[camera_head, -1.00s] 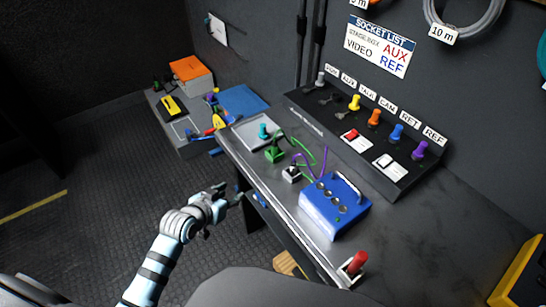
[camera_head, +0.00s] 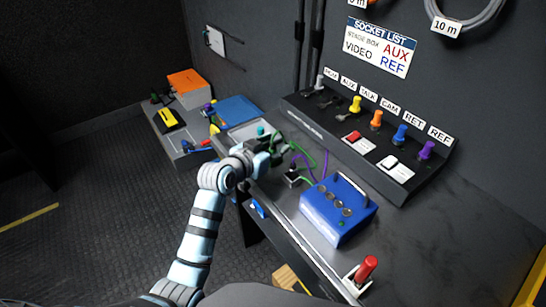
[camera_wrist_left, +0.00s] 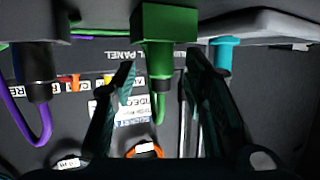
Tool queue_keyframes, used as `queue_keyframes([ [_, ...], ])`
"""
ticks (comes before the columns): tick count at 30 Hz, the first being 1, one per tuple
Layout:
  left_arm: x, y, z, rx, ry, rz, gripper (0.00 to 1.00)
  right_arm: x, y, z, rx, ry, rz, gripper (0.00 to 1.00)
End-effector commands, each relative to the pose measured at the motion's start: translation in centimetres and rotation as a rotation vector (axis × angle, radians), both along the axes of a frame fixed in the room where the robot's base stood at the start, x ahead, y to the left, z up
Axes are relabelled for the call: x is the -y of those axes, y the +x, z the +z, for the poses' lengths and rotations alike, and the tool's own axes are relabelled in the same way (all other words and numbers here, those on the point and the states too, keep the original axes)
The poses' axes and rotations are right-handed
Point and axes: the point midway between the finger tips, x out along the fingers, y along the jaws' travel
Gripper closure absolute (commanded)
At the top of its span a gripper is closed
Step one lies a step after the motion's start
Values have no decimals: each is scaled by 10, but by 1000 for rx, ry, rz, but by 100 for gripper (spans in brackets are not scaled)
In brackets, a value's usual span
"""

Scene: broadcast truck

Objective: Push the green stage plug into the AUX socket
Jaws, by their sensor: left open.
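The green stage plug (camera_wrist_left: 165,24) is a green block with a dark lower part and a green cable, seen in the left wrist view. In the head view my left gripper mostly hides it. My left gripper (camera_head: 279,153) is open over the bench's near edge, beside the plug. In the left wrist view its two fingers (camera_wrist_left: 160,66) point at the plug, which lies around or just beyond the fingertips; I cannot tell whether they touch. The AUX label (camera_head: 349,84) is on the sloped socket panel (camera_head: 310,117), between MON and TALK. No coloured plug shows at AUX. My right gripper is out of view.
A blue box (camera_head: 335,216) with a handle and a red lever (camera_head: 364,269) stand on the bench to the right. A dark plug with a purple cable (camera_wrist_left: 38,82) is close to the green one. A teal plug (camera_wrist_left: 222,55) stands on its other side.

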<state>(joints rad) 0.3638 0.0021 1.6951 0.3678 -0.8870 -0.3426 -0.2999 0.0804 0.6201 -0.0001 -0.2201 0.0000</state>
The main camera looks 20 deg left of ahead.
Motion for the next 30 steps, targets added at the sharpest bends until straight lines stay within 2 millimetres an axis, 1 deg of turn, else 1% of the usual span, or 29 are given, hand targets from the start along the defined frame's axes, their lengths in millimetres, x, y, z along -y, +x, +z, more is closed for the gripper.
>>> queue_keyframes([
  [5, 0, 1, 0, 0, 0, 0, 60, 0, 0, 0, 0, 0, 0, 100],
  [6, 0, 1, 0, 0, 0, 0, 61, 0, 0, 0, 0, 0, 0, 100],
  [8, 0, 1, 0, 0, 0, 1, 71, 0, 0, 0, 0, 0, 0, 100],
  [12, 0, 1, 0, 0, 0, 1, 93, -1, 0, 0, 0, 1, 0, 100],
  [13, 0, 1, 0, 0, 0, 1, 98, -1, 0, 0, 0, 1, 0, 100],
  [14, 0, 1, 0, 0, 0, 1, 100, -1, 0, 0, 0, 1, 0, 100],
  [21, 0, 1, 0, 0, 0, 1, 100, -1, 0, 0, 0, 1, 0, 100],
  [24, 0, 1, 3, 0, 0, 1, 100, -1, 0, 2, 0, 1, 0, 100],
  [26, 0, 1, 8, 1, 0, 1, 100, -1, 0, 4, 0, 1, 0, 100],
  [28, 0, 1, 17, 1, 1, 1, 100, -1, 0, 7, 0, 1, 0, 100],
  [30, 0, 2, 33, 4, 2, 1, 100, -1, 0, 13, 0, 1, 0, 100],
])
